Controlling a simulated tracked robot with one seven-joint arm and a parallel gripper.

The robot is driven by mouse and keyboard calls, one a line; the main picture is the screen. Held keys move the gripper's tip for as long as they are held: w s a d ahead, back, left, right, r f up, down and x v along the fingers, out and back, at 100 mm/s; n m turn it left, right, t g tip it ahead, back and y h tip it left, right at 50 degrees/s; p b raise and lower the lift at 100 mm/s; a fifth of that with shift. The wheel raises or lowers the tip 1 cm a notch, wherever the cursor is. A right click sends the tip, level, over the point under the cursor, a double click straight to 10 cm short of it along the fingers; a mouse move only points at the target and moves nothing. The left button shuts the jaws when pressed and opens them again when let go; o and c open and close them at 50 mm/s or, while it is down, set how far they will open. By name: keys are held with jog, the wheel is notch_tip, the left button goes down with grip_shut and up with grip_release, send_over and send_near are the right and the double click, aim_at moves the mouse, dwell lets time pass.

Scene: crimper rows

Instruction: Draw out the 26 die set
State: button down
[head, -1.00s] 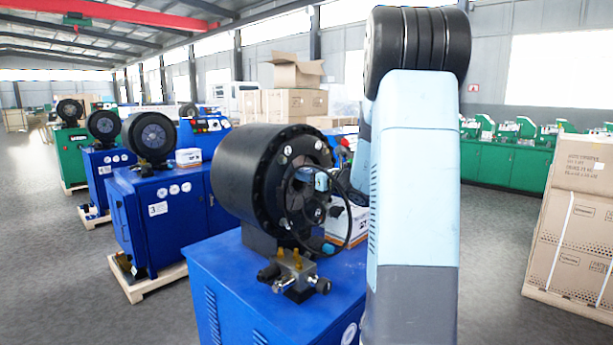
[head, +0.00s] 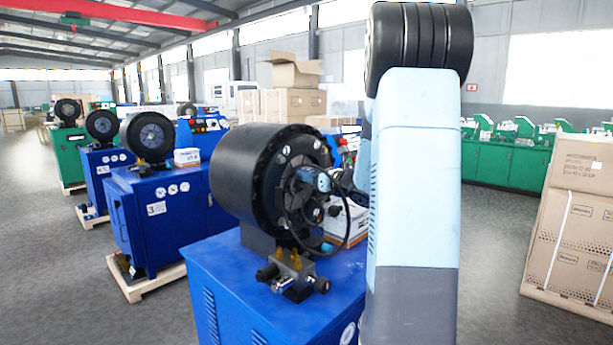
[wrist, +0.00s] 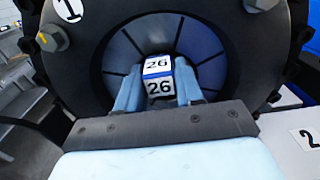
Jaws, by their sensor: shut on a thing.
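The die set (wrist: 160,88) is a small block with white labels reading 26 and a blue edge. It sits in the round bore of a black crimper head (wrist: 95,75), ringed by dark wedge segments. My gripper (wrist: 157,80) has its light blue fingers on both sides of the die set and is shut on it. In the head view the crimper (head: 255,180) stands on a blue cabinet (head: 245,275). My gripper and a cable loop are at its right face there. The die set cannot be made out in that view.
A labelled 1 (wrist: 69,9) is at upper left of the head, and a 2 (wrist: 309,138) at right. Brass fittings (head: 292,272) stand below the crimper face. A white box (head: 350,222) is behind my arm. More crimpers (head: 150,138) line the left; open floor lies between.

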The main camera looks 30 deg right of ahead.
jog(key=v, duration=0.7)
jog(key=shift+s+d, duration=0.15)
jog(key=shift+s, duration=0.2)
dwell(1.4)
jog(key=shift+s+r, duration=0.1)
dwell(0.4)
